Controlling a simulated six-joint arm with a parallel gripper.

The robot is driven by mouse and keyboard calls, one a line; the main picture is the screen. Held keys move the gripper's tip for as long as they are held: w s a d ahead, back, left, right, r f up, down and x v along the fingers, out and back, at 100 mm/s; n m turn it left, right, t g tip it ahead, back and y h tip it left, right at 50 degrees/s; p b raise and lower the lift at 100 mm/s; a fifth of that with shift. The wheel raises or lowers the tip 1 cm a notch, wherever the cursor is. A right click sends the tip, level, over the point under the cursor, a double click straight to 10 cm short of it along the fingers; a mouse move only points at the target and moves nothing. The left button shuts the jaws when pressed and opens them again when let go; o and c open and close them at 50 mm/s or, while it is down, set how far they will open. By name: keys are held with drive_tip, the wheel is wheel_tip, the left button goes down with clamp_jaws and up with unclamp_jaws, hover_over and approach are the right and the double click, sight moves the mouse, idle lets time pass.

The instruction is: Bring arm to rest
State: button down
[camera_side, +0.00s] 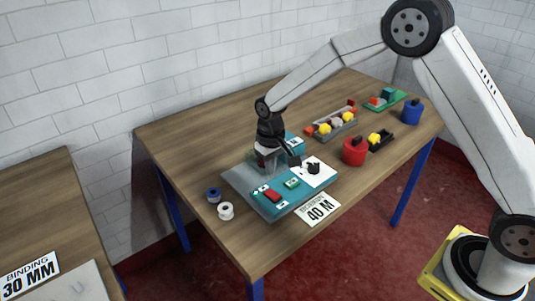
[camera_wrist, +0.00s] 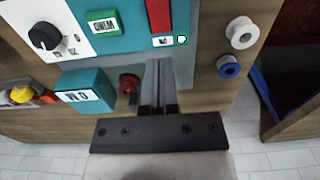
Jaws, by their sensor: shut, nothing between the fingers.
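My gripper (camera_side: 266,158) hangs pointing down over the back part of a teal and grey control panel (camera_side: 238,182) on the wooden table. In the wrist view my gripper (camera_wrist: 158,72) has its two thin fingers together, with nothing between them. A red knob (camera_wrist: 129,84) is just left of the fingers, and a teal box with a white label (camera_wrist: 86,92) is further left. I cannot tell whether the fingertips touch the panel.
A white spool (camera_side: 225,211) and a blue spool (camera_side: 213,195) stand left of the panel. A red cylinder (camera_side: 354,151), a blue cylinder (camera_side: 412,112) and a tray with yellow and red parts (camera_side: 335,126) are to the right. The table's back left is clear.

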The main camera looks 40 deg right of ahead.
drive_tip(key=s+d+r+t, duration=0.1)
drive_tip(key=s+d+r, duration=0.2)
drive_tip(key=s, duration=0.7)
drive_tip(key=s+d+r+t, duration=0.1)
drive_tip(key=s+d+r, duration=0.1)
drive_tip(key=s, duration=0.9)
drive_tip(key=shift+d+r+t, duration=0.3)
drive_tip(key=shift+d+r, duration=0.1)
drive_tip(key=shift+d, duration=0.3)
